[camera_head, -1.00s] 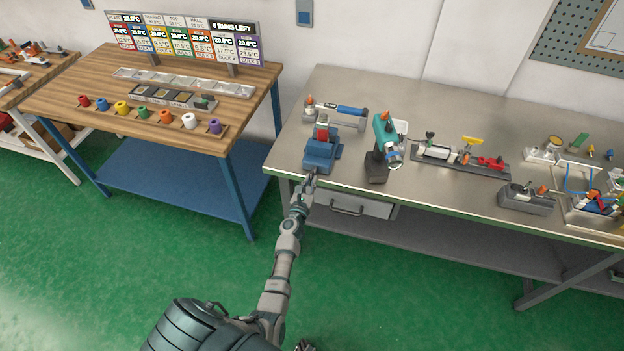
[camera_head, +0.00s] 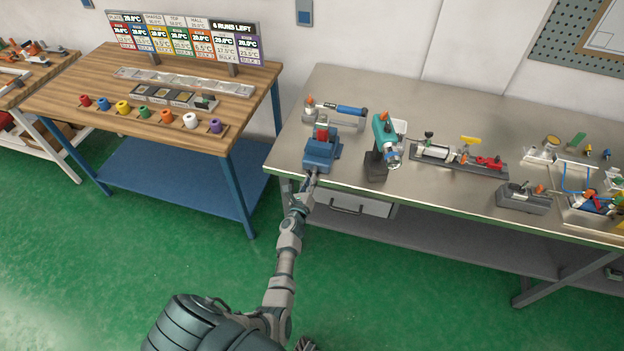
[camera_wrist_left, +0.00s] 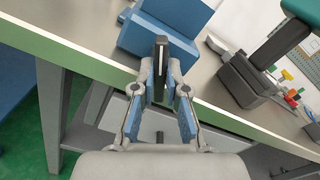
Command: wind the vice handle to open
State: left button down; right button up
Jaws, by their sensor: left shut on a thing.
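The blue vice (camera_head: 319,152) sits at the front left edge of the steel workbench, with a red piece (camera_head: 322,132) at its top. It also shows in the left wrist view (camera_wrist_left: 165,30). The vice handle (camera_wrist_left: 160,66) is a dark upright bar with a light strip, at the front of the vice. My left gripper (camera_head: 312,178) is at the vice's front, just off the bench edge. In the left wrist view the fingers (camera_wrist_left: 160,85) are shut on the handle, one on each side. My right gripper is not clearly in view.
A teal tool on a dark stand (camera_head: 376,165) is right of the vice. A blue-handled tool (camera_head: 337,109) lies behind it. A drawer (camera_head: 347,205) hangs below the bench edge. The wooden table (camera_head: 180,75) is at the left, with a floor gap between.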

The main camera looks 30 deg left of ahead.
pick_arm(q)
jog(key=shift+a+r+n+p, duration=0.1)
jog(key=shift+n+p, duration=0.5)
jog(key=shift+n, duration=1.4)
jog(key=n+p, duration=0.2)
jog(key=n, duration=0.2)
jog(key=shift+n, duration=0.4)
jog(key=c, duration=1.1)
grip_release()
